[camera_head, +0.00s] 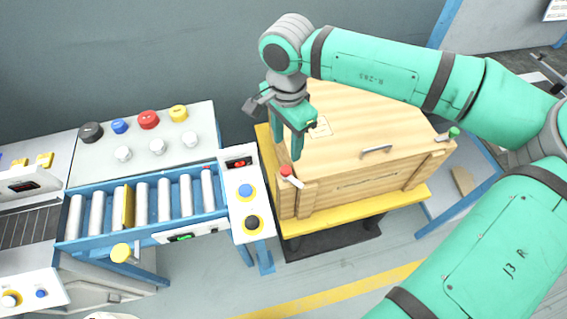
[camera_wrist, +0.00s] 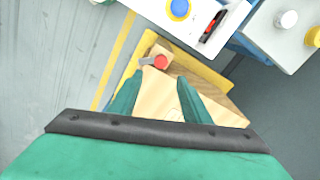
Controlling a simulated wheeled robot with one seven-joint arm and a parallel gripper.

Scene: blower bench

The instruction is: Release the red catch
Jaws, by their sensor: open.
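The red catch (camera_head: 287,171) is a small red knob with a pale metal lever at the front left corner of a wooden crate (camera_head: 350,130). It also shows in the wrist view (camera_wrist: 161,62), beyond the fingertips and roughly between their lines. My gripper (camera_head: 289,154) is open and empty, pointing down above the crate's left side, just behind the catch. In the wrist view its two green fingers (camera_wrist: 160,80) stand apart over the lid. I cannot tell the exact height gap. A green catch (camera_head: 453,133) sits at the crate's right front corner.
The crate stands on a yellow platform (camera_head: 413,197). A panel with blue (camera_head: 245,190) and black (camera_head: 252,222) buttons stands close on the left, beside a roller conveyor (camera_head: 142,205). Floor in front is clear.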

